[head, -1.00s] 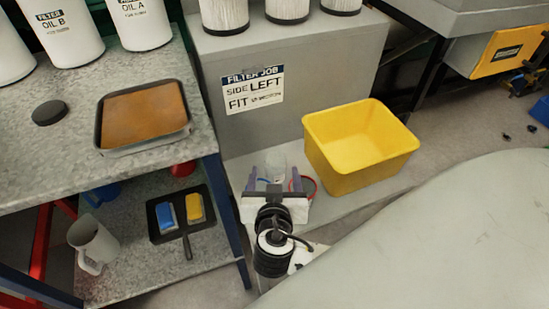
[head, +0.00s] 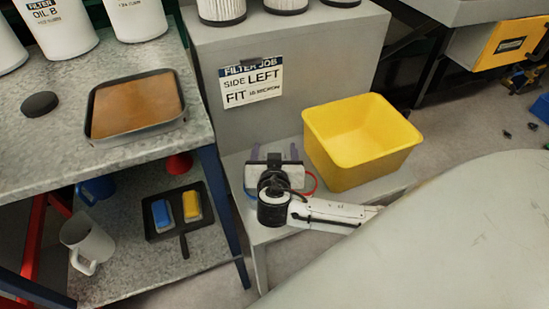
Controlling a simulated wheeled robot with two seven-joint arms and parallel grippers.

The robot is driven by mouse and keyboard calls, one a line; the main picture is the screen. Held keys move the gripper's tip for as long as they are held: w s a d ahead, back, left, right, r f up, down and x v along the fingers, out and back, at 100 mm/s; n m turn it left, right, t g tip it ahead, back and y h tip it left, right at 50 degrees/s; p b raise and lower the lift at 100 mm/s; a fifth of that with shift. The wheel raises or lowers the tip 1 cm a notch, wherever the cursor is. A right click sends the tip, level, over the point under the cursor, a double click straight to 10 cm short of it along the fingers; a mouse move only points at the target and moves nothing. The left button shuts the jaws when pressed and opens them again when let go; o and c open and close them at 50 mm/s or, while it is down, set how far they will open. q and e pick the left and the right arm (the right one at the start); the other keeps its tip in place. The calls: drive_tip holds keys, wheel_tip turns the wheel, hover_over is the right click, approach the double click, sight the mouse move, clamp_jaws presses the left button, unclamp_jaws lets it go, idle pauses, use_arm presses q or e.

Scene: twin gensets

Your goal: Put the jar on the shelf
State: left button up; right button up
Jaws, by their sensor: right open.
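My right gripper (head: 274,154) is over the low grey ledge in front of the grey cabinet, left of the yellow bin. Its two purple-grey fingers are apart and point toward the cabinet. I cannot make out the jar now; a clear, glass-like shape showed between the fingers earlier, and the gripper may hide it. A red ring (head: 314,182) and part of a blue ring show beside the gripper. The lower shelf (head: 140,262) of the bench at left holds a white jug (head: 88,242) and a black pan (head: 165,222) with blue and yellow blocks. My left gripper is not in view.
The yellow bin (head: 362,140) stands close right of my gripper. The bench top (head: 45,150) carries a brown-filled tray (head: 136,104), a black lid (head: 40,104) and white filters. A blue bench leg (head: 226,215) stands between the lower shelf and the ledge.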

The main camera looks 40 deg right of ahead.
drive_tip(key=c, duration=1.2)
drive_tip(key=shift+r, duration=0.1)
